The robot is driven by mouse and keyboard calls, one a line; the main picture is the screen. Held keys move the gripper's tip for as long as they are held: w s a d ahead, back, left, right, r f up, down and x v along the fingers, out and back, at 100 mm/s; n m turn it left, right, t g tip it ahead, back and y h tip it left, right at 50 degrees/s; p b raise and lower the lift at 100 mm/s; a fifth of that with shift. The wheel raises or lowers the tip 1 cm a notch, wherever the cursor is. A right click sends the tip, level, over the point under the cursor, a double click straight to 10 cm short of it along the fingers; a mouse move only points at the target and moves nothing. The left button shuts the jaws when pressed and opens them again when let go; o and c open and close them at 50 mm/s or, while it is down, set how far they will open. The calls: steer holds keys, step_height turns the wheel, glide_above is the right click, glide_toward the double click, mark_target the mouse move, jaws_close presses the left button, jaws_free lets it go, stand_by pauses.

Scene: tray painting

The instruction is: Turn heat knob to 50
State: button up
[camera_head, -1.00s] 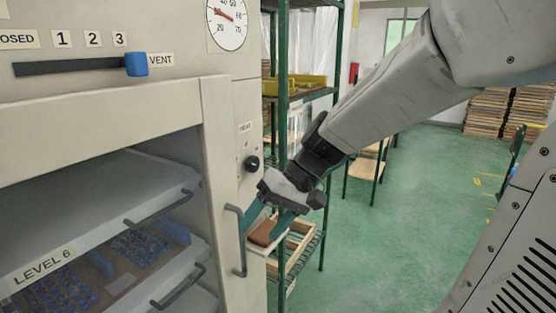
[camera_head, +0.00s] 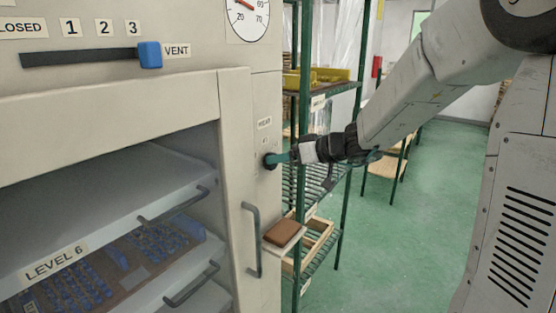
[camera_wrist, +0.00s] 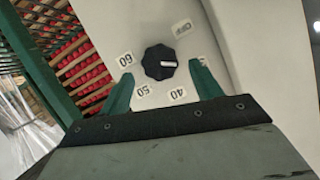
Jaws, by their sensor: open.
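The black heat knob (camera_head: 268,161) is on the cream oven's narrow right panel, below a small HEAT label (camera_head: 264,123). In the wrist view the knob (camera_wrist: 159,62) shows a white mark pointing right, towards a label partly hidden by the right finger. Labels around it read 60 (camera_wrist: 125,59), 50 (camera_wrist: 143,90), 40 (camera_wrist: 178,93) and OFF (camera_wrist: 181,28). My gripper (camera_wrist: 160,70) is open, with one teal finger to each side of the knob and gaps between. In the head view my gripper (camera_head: 284,158) points level at the knob.
A blue vent slider (camera_head: 150,55) and a dial gauge (camera_head: 246,14) are above. A grey door handle (camera_head: 251,240) and a brown block (camera_head: 282,231) on a small ledge are below the gripper. A green shelf rack (camera_head: 301,110) stands close behind it.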

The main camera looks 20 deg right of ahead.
mark_target(272, 167)
steer(key=shift+x, duration=1.4)
steer(key=c, duration=1)
steer(key=m+y, duration=0.2)
steer(key=m, duration=0.5)
steer(key=f+m+t+y, duration=0.1)
steer(key=m+y, duration=0.2)
steer(key=m, duration=0.4)
steer(key=m+t+y, duration=0.1)
steer(key=m+y, duration=0.1)
steer(key=m, duration=0.4)
steer(key=shift+w+d+f+m+y, duration=0.2)
steer(key=shift+f+m+y, duration=0.1)
steer(key=shift+f+m, duration=0.1)
steer(key=shift+m+t, duration=0.3)
steer(key=shift+t, duration=0.1)
